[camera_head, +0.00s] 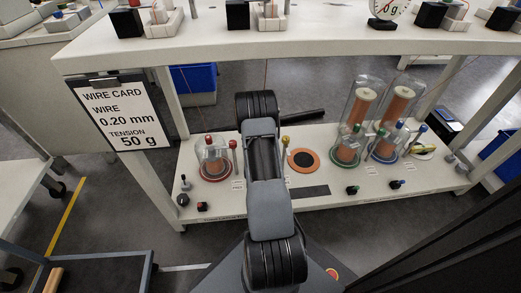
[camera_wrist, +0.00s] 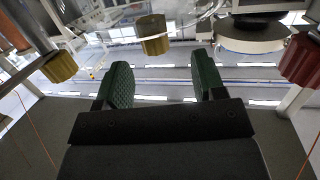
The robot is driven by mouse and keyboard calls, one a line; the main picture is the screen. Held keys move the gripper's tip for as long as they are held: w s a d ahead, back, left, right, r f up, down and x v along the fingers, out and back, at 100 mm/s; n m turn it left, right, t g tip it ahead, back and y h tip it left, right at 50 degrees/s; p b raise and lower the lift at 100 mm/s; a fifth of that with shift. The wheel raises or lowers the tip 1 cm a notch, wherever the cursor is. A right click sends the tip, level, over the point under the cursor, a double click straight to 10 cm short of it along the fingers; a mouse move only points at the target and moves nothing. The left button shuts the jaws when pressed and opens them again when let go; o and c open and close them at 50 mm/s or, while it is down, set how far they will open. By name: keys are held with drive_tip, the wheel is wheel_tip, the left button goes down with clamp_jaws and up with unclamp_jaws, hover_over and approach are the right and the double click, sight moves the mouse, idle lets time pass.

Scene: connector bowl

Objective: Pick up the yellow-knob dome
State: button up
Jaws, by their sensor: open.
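The yellow-knob dome is mostly hidden behind my arm in the head view. One yellow knob (camera_head: 285,141) shows just right of the arm on the lower shelf. In the wrist view a yellow knob (camera_wrist: 153,36) is beyond the fingertips, between them in the picture, and a second yellow knob (camera_wrist: 60,67) is at the left. Part of a clear dome shows at the top. My gripper (camera_wrist: 162,72) is open, its green pads apart with nothing between them. In the head view my gripper is hidden by the arm.
A red-knob dome (camera_head: 215,158) stands left of my arm. A green-knob dome (camera_head: 349,140) and a blue-knob dome (camera_head: 388,138) with tall orange spools stand right. A black-and-orange disc (camera_head: 303,160) lies beside the arm. A red knob (camera_wrist: 302,60) shows in the wrist view.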

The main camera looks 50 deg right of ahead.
drive_tip(key=b+x, duration=0.1)
drive_tip(key=x, duration=0.1)
drive_tip(key=b+x, duration=0.1)
drive_tip(key=x, duration=0.2)
drive_tip(key=shift+s+d+f+b, duration=0.15)
drive_tip(key=shift+s+f+b, duration=0.05)
drive_tip(key=shift+b, duration=0.15)
drive_tip(key=shift+w+d, duration=0.2)
drive_tip(key=shift+d, duration=0.05)
drive_tip(key=shift+c, duration=0.4)
clamp_jaws()
drive_tip(key=shift+r, duration=0.1)
